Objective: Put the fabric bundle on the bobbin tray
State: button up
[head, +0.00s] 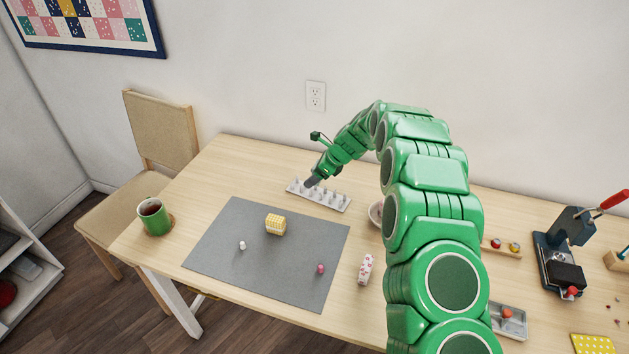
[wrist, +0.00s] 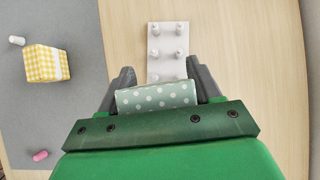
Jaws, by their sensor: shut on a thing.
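My gripper (wrist: 162,82) is shut on a pale green fabric bundle with white dots (wrist: 157,97), seen between its two fingers in the wrist view. In the head view my gripper (head: 312,182) is over the left end of the bobbin tray; the held bundle cannot be made out there. The bobbin tray (head: 325,201) is a long pale tray with several upright pegs on the table near the wall. In the wrist view the tray (wrist: 167,65) lies ahead of the bundle, its near end hidden behind it. Whether the bundle touches the tray I cannot tell.
A yellow checked bundle (head: 275,224), a white spool (head: 242,245) and a pink spool (head: 320,268) are on the grey mat (head: 215,240). A red-patterned bundle (head: 366,269) lies right of the mat. A bowl (head: 375,213) is partly hidden by my arm. A mug (head: 152,216) stands left.

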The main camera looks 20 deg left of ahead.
jog(key=shift+f, duration=1.15)
jog(key=shift+f, duration=0.25)
jog(key=o, duration=1.1)
jog(key=shift+r, duration=0.1)
jog(key=shift+r, duration=0.25)
jog(key=shift+v, duration=5.95)
